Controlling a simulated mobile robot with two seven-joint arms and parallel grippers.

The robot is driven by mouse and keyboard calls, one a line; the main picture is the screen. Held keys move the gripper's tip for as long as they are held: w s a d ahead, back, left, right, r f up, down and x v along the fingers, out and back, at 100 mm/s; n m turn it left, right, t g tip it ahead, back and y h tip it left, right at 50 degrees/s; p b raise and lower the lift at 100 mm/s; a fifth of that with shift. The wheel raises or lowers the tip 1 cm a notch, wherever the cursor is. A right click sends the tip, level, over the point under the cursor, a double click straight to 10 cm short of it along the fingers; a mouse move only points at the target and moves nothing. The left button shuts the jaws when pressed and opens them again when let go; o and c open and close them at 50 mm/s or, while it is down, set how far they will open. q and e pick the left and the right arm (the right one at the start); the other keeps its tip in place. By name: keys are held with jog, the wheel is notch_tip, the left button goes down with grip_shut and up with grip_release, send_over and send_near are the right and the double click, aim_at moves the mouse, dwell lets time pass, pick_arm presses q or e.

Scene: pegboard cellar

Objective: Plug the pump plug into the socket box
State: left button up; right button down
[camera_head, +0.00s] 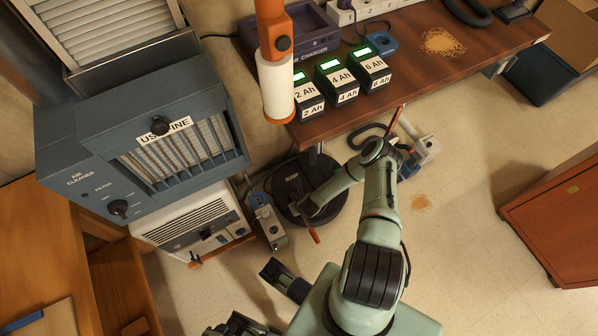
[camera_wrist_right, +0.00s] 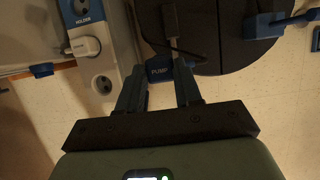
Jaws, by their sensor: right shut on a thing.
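The pump plug (camera_wrist_right: 160,73), with a blue tag reading "PUMP", is between the fingers of my right gripper (camera_wrist_right: 160,88) in the right wrist view. My right gripper (camera_head: 299,209) is shut on it, low over the floor by the dark round lid in the head view. The plug body is mostly hidden by the tag and fingers. The socket box (camera_head: 270,230) stands just left of the gripper. In the wrist view the socket box (camera_wrist_right: 106,64) has a white plug (camera_wrist_right: 83,46) seated under a "HOLDER" tag and an empty round outlet (camera_wrist_right: 102,85) nearer me. My left gripper (camera_head: 262,301) is open and empty at the bottom.
The dark round lid (camera_head: 291,184) lies right of the box, with a cord across it. A white heater-like unit (camera_head: 200,238) and a grey air cleaner (camera_head: 150,150) stand left.

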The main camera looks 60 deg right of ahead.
jog(key=shift+r, duration=0.2)
jog(key=w+a+r+p, duration=0.1)
jog(key=w+a+p, duration=0.2)
jog(key=a, duration=0.9)
jog(key=shift+w+a+r, duration=0.15)
jog(key=shift+w+r, duration=0.1)
jog(key=shift+w, duration=0.35)
dwell(0.5)
jog(key=shift+f, duration=0.1)
notch_tip(320, 180, down, 3)
jog(key=shift+r+b, duration=0.1)
jog(key=shift+b, duration=0.75)
jog(key=shift+p, duration=0.55)
dwell(1.3)
